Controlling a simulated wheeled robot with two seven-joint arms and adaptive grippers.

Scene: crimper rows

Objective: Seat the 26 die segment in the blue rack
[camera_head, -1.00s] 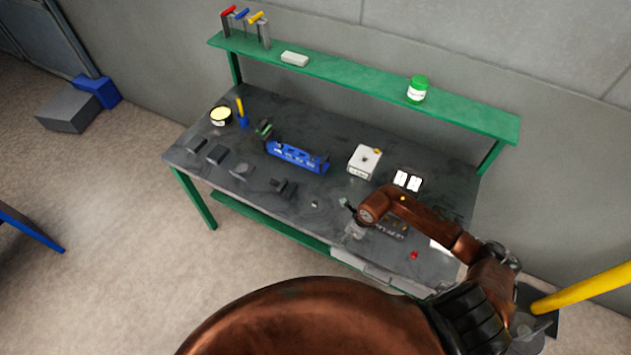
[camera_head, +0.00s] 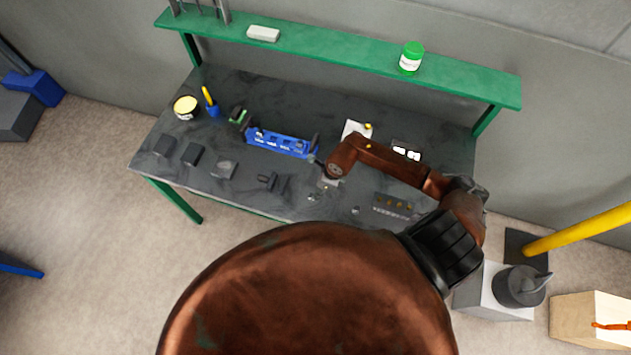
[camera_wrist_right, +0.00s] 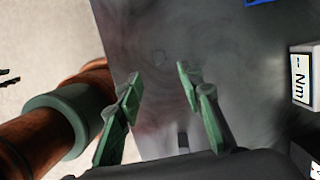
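The blue rack (camera_head: 282,146) stands on the dark workbench, with small light marks along its front. A corner of the blue rack (camera_wrist_right: 258,2) shows at the top of the right wrist view. My right gripper (camera_head: 317,165) is near the rack's right end. In the right wrist view its green fingers (camera_wrist_right: 159,73) are apart with nothing between their tips. A small dark piece (camera_wrist_right: 183,141) shows lower between the fingers; I cannot tell what it is. Small grey pieces (camera_head: 312,197) (camera_head: 356,210) lie near the front edge. No 26 marking is readable. My left gripper is out of view.
A slotted grey block (camera_head: 392,205) is at front right. Dark blocks (camera_head: 193,154) line the left front. A green shelf (camera_head: 330,52) spans the back.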

